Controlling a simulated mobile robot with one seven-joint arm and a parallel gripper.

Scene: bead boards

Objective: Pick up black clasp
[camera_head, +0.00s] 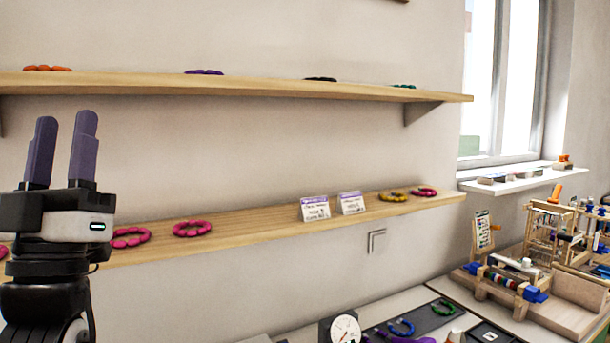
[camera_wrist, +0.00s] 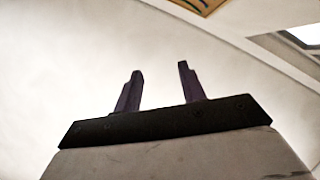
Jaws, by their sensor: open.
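I cannot make out a black clasp for certain in either view. A small black item (camera_head: 320,79) lies on the upper shelf, seen edge-on, and its shape is too small to tell. My gripper (camera_head: 66,120) is at the left of the head view, pointing up, in front of the wall between the two shelves. Its two purple fingers are apart with nothing between them. In the wrist view my gripper (camera_wrist: 160,70) is also open and empty, with only pale wall and ceiling beyond it.
The upper shelf (camera_head: 240,88) and lower shelf (camera_head: 260,229) hold several coloured bead rings. Two small cards (camera_head: 333,206) stand on the lower one. Below are a dial gauge (camera_head: 343,331), a dark bead board (camera_head: 430,318) and a wooden bead rack (camera_head: 550,310).

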